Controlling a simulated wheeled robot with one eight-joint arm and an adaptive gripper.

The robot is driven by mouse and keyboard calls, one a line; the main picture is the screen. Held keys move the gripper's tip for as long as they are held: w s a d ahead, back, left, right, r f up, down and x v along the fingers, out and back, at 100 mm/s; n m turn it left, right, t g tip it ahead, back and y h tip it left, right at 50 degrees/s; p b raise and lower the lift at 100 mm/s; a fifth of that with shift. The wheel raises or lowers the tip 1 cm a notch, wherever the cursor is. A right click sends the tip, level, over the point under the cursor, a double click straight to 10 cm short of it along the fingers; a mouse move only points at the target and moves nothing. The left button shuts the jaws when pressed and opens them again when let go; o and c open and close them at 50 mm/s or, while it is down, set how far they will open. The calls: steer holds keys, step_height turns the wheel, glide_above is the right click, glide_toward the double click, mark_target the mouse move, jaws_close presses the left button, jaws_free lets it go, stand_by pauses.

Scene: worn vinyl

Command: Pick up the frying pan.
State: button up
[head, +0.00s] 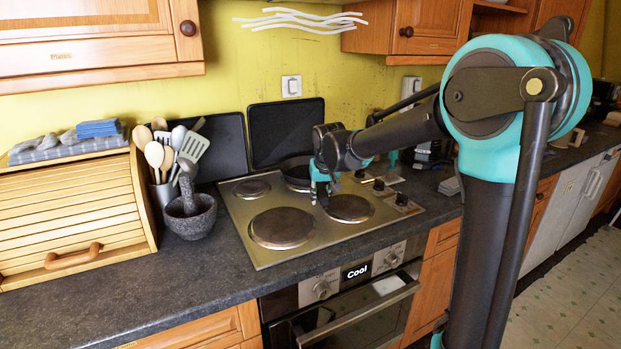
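A dark frying pan (294,167) sits at the back of the steel hob (262,258), over the back right burner. My arm and gripper hide its right side, and I cannot see its handle clearly. My gripper (323,195) points down over the hob, at the pan's near right edge in this view. It is small and partly covered by my own wrist, so I cannot tell whether its fingers are open or shut, or whether they touch the pan.
A stone mortar with pestle (190,216) and a utensil pot (163,196) stand left of the hob, by a wooden bread bin (70,225). Black panels (286,130) lean on the wall behind. Control knobs (401,199) line the hob's right side. The front counter is clear.

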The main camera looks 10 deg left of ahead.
jaws_close()
steer(key=shift+r, duration=0.2)
